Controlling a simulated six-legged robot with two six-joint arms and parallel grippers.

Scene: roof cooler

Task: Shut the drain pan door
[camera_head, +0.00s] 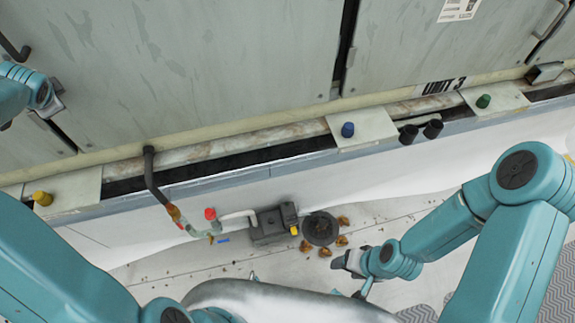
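Large grey-green metal panels (195,65) of the cooler unit fill the top. Along their foot runs a long trough with a rust-stained strip (235,137) and a dark gap, which looks like the drain pan. I cannot tell which panel is the drain pan door. My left gripper (50,100) is near a panel at the far left, partly hidden by its own arm; its finger opening and any contact are unclear. My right gripper (350,270) is low at centre right, above the floor and away from the panels; its finger opening is unclear.
Plates carry a yellow knob (42,198), a blue knob (348,130) and a green knob (483,101). A pipe (152,178) with a red-handled valve (210,214) descends beside a dark pump-like box (270,226). A round dark drain (320,229) and brown leaves lie on the floor.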

